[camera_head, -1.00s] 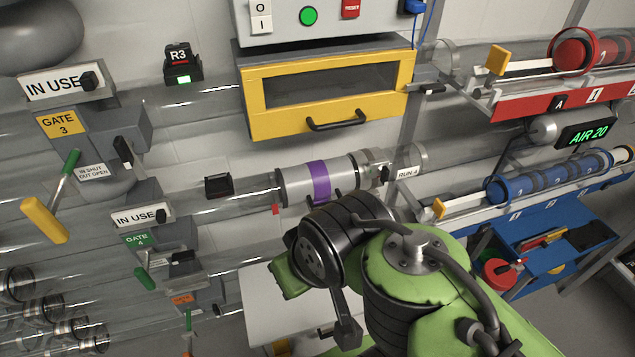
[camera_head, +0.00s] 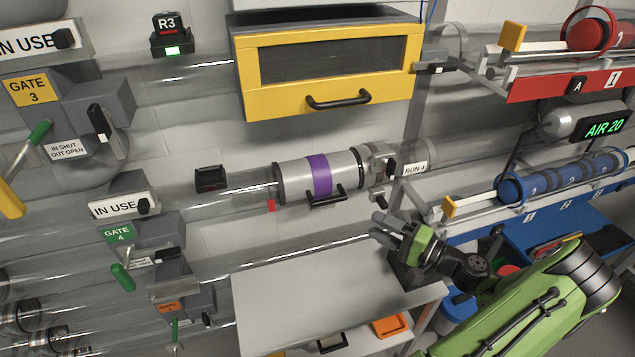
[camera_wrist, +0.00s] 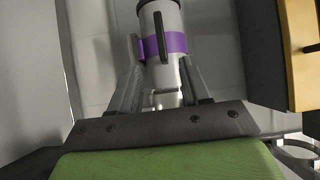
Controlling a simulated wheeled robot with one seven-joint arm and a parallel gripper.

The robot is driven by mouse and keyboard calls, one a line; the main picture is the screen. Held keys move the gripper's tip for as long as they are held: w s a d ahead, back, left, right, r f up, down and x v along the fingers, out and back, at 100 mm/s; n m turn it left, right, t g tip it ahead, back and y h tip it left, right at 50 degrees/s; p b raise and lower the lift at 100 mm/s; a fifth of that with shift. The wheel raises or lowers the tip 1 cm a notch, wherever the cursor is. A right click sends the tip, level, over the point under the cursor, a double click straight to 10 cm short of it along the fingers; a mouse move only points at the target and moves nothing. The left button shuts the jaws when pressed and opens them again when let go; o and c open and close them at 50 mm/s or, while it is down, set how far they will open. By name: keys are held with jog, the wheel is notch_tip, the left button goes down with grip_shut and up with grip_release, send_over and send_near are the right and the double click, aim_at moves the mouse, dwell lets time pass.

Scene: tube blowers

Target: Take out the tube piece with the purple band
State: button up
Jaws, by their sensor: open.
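The tube piece is a light grey cylinder with dark ends; its purple band (camera_head: 318,176) goes round its middle. It sits in line with a clear tube run, near the RUN 4 label (camera_head: 415,168). A black handle (camera_head: 327,196) is on its lower front side. A metal collar with a black latch (camera_head: 380,165) is at its right end. My gripper (camera_head: 374,228) is open and empty, below and right of the piece, apart from it. In the wrist view the banded piece (camera_wrist: 176,43) shows beyond and between my open fingers (camera_wrist: 160,75), its handle facing me.
A yellow-framed drawer (camera_head: 330,75) hangs above the piece. A grey table top (camera_head: 330,290) lies below. Gate 4 (camera_head: 118,235), with a green lever, is at left. A rack with blue tube pieces (camera_head: 560,182) is at right. Clear pipes run across the left.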

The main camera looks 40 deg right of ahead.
aim_at(331, 202)
jog(key=b+x, duration=0.3)
jog(key=x, duration=1.2)
jog(key=shift+w+a, duration=0.3)
jog(key=shift+a, duration=0.05)
grip_shut()
jog(key=shift+r, duration=0.1)
